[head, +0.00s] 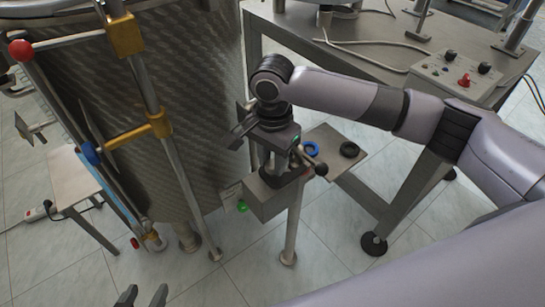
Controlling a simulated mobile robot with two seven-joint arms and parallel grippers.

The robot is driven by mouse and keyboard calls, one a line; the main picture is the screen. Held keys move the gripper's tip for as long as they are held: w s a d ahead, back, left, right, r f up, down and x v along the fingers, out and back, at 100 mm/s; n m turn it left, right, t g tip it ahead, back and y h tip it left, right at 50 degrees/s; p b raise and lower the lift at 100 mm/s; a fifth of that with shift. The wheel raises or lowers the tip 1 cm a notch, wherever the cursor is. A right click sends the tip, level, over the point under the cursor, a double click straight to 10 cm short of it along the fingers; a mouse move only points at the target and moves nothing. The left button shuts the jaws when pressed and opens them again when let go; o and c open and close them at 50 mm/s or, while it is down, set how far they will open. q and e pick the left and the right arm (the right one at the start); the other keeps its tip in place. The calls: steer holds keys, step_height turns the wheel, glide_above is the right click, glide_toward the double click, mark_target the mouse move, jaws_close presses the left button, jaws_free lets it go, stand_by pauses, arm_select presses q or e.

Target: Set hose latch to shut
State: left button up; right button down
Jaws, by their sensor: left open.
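I cannot tell for certain which part is the hose latch. My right gripper (243,130) is above this box, at the end of the arm from the right. Its dark fingers are small and partly merge with the background, so their opening is unclear. My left gripper (142,297) shows only its two dark fingertips at the bottom edge. They are apart, with nothing seen between them.
A large patterned metal panel (195,90) stands behind rails with yellow clamps (125,35), a red ball (21,50) and a blue knob (90,153). A steel table (350,45) bears a control box (455,75). Blue and black rings lie on a low shelf (335,160). Bare floor shows in front.

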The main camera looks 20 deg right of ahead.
steer(key=shift+w+d+r+p, duration=0.1)
steer(key=shift+w+r+p, duration=0.35)
steer(key=shift+p, duration=1.2)
steer(key=w+r+p, duration=0.1)
steer(key=p, duration=0.3)
steer(key=shift+d, duration=0.3)
steer(key=d+p, duration=0.1)
steer(key=p, duration=0.4)
steer(key=shift+f, duration=0.15)
steer(key=shift+s+d+f+p, duration=0.1)
steer(key=shift+d+f+p, duration=0.15)
steer(key=shift+p, duration=0.75)
arm_select(q)
step_height(320, 180, up, 10)
steer(key=s+a, duration=0.1)
steer(key=a, duration=0.2)
steer(key=shift+s+n+y+p, duration=0.25)
steer(key=shift+n+y+p, duration=0.05)
steer(key=shift+y, duration=0.1)
arm_select(e)
steer(key=shift+d+f, duration=0.2)
steer(key=shift+f, duration=0.1)
arm_select(q)
steer(key=shift+s+d+f, duration=0.1)
steer(key=shift+s, duration=0.05)
arm_select(e)
steer(key=shift+d, duration=0.1)
